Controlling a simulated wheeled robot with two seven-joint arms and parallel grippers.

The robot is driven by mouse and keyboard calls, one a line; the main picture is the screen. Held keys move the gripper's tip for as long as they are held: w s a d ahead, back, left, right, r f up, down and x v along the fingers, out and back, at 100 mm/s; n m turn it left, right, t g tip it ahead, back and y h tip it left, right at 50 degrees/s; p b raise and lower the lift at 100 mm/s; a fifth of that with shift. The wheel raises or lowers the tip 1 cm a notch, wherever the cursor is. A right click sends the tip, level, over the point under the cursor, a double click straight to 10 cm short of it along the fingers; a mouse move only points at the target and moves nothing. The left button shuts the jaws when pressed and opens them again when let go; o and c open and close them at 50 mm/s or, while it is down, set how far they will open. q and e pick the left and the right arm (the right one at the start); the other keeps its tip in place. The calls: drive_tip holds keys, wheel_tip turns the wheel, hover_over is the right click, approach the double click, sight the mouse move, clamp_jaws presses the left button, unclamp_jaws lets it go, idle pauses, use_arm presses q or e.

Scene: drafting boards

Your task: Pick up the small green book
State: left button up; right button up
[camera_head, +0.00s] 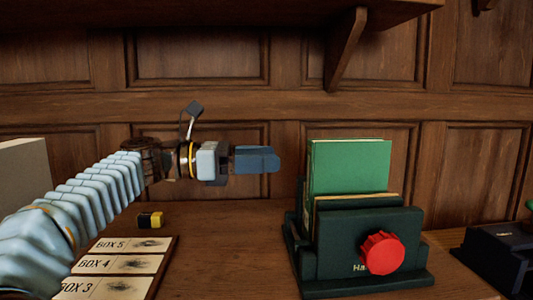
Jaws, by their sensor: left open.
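A green book (349,166) stands upright in a dark green holder (325,262) right of the middle. The holder has a red knob (381,252) on its front, and its front wall hides the book's lower part. A yellowish edge shows just in front of the green cover. My left gripper (272,159) is to the left of the book, at about the height of its upper half, pointing right. It is open with nothing seen between its fingers, and a gap shows between it and the book. My right gripper is not in view.
A board with box labels (122,263) lies at the lower left, with a small yellow and black block (150,220) behind it. A dark object (498,258) stands at the right edge. A wooden shelf bracket (345,48) hangs above. Bare table (225,250) lies left of the holder.

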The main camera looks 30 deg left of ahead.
sight(326, 155)
use_arm(q)
drive_tip(key=x, duration=0.6)
drive_tip(key=shift+w+d, duration=0.2)
drive_tip(key=p+x, duration=0.1)
drive_tip(key=x, duration=0.2)
drive_tip(key=shift+w+d+r, duration=0.15)
drive_tip(key=shift+d, duration=0.15)
drive_tip(key=shift+x, duration=0.85)
clamp_jaws()
